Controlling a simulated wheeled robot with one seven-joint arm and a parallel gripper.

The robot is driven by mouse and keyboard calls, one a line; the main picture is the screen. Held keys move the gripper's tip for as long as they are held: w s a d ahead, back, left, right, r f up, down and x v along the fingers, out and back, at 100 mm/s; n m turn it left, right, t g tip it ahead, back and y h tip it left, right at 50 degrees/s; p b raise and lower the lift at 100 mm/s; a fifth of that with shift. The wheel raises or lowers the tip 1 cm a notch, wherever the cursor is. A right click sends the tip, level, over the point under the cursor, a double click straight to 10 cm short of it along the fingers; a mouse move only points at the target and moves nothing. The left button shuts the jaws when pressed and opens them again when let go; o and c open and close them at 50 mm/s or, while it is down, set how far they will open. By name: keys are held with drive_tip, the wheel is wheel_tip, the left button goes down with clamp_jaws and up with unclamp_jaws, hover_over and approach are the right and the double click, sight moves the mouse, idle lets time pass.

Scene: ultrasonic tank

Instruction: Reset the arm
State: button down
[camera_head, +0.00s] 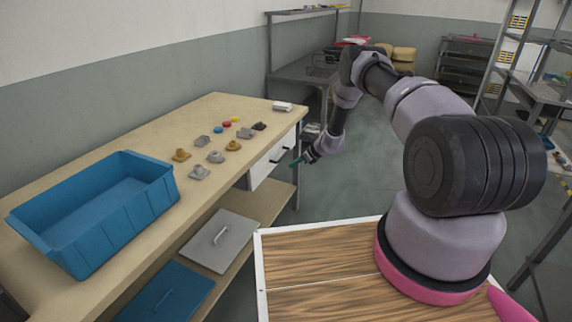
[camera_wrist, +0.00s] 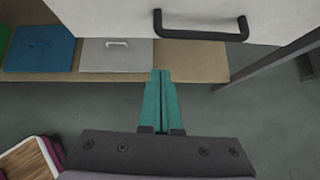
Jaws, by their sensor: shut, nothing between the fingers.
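My arm reaches from its base at the right of the head view out over the floor. My gripper (camera_head: 298,162) hangs just in front of the white drawer (camera_head: 268,164) at the table's right end, with open air around it. In the wrist view my gripper (camera_wrist: 163,74) shows two green fingers side by side, shut with nothing between them. The drawer front (camera_wrist: 190,12) with its black handle (camera_wrist: 200,36) lies ahead of the fingertips, and the fingers look apart from it.
The wooden table (camera_head: 95,282) holds a blue bin (camera_head: 110,240) and several small metal parts and coloured buttons. Its lower shelf (camera_head: 265,205) carries a grey lid (camera_head: 219,240) and a blue lid (camera_head: 165,293). Grey floor (camera_head: 350,190) is free to the right. Metal racks (camera_head: 505,60) stand behind.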

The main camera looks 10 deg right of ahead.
drive_tip(key=v, duration=0.8)
drive_tip(key=s+a+r+n, duration=0.1)
drive_tip(key=s+r+n, duration=0.25)
drive_tip(key=r, duration=0.95)
drive_tip(key=s+a+r+n+g, duration=0.1)
drive_tip(key=s+r+n, duration=0.25)
drive_tip(key=r, duration=0.95)
drive_tip(key=s+a+r+n, duration=0.1)
drive_tip(key=s+r+n, duration=0.25)
drive_tip(key=r, duration=0.95)
drive_tip(key=s+r+n+h, duration=0.2)
drive_tip(key=s+r+n, duration=0.4)
drive_tip(key=s+r, duration=0.8)
drive_tip(key=s+d+r+n+t+h, duration=0.1)
drive_tip(key=s+d+n, duration=0.1)
drive_tip(key=s, duration=0.8)
drive_tip(key=s+d+r+n+t+h, duration=0.1)
drive_tip(key=s+d+n+h, duration=0.1)
drive_tip(key=s, duration=0.8)
drive_tip(key=shift+d+n+t, duration=0.2)
drive_tip(key=shift+n+t, duration=0.1)
drive_tip(key=shift+n, duration=0.15)
